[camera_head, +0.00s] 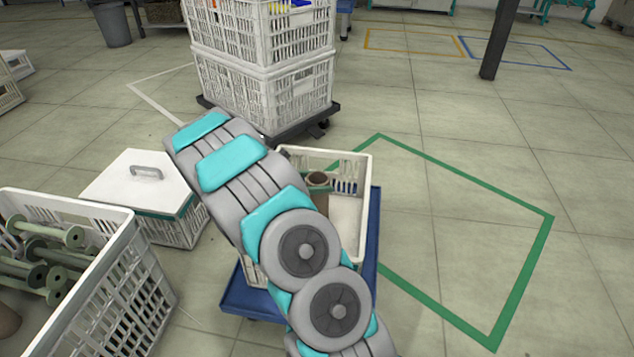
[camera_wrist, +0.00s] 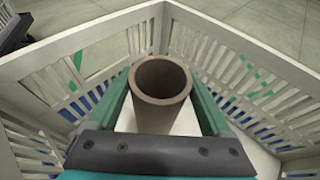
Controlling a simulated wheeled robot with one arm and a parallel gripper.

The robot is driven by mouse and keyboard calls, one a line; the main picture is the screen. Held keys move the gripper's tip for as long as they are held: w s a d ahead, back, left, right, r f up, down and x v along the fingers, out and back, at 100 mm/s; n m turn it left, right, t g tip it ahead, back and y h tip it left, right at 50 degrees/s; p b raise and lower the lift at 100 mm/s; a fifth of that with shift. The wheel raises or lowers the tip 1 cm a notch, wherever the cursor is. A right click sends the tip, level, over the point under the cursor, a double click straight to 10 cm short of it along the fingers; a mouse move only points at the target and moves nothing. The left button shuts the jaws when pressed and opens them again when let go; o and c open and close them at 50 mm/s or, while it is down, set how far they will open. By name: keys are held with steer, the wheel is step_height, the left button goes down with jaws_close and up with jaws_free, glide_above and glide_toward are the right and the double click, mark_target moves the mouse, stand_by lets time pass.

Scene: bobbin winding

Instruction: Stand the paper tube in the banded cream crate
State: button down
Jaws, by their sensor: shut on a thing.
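The brown paper tube (camera_wrist: 160,110) stands upright between the two green fingers of my gripper (camera_wrist: 160,88), its open end up. My gripper is shut on it. The tube is inside the cream slatted crate (camera_wrist: 235,50); whether its lower end touches the floor is hidden. In the head view the crate (camera_head: 360,165) sits on a blue dolly, and the tube's top (camera_head: 318,179) shows inside near the back wall. My arm hides much of the crate and the gripper there. I cannot make out a band on this crate.
A large white crate (camera_head: 140,262) with several green spools stands at the front left. A lidded white crate (camera_head: 140,182) with a teal band is behind it. Stacked white crates (camera_head: 265,85) stand at the back. Open floor with a green outline (camera_head: 550,225) is to the right.

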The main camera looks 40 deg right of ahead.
steer(key=shift+f, duration=0.1)
jaws_free()
steer(key=shift+w+a+r, duration=0.1)
steer(key=shift+a+r, duration=0.15)
steer(key=shift+r, duration=0.05)
steer(key=p+v, duration=0.2)
steer(key=v, duration=1)
steer(key=s+a+r+m+g+y, duration=0.1)
steer(key=s+a+r+m+y, duration=0.2)
steer(key=s, duration=0.6)
steer(key=s+a+r+m+g+y, duration=0.1)
steer(key=s+r+m+y, duration=0.2)
steer(key=s+r+m, duration=0.45)
steer(key=s+a+m+t+y, duration=0.2)
steer(key=s+a+m+y, duration=0.3)
steer(key=s+a, duration=1.2)
steer(key=s+y, duration=0.2)
steer(key=s, duration=0.1)
steer(key=shift+a+f+m, duration=0.15)
steer(key=shift+a+m, duration=0.15)
steer(key=shift+m, duration=0.05)
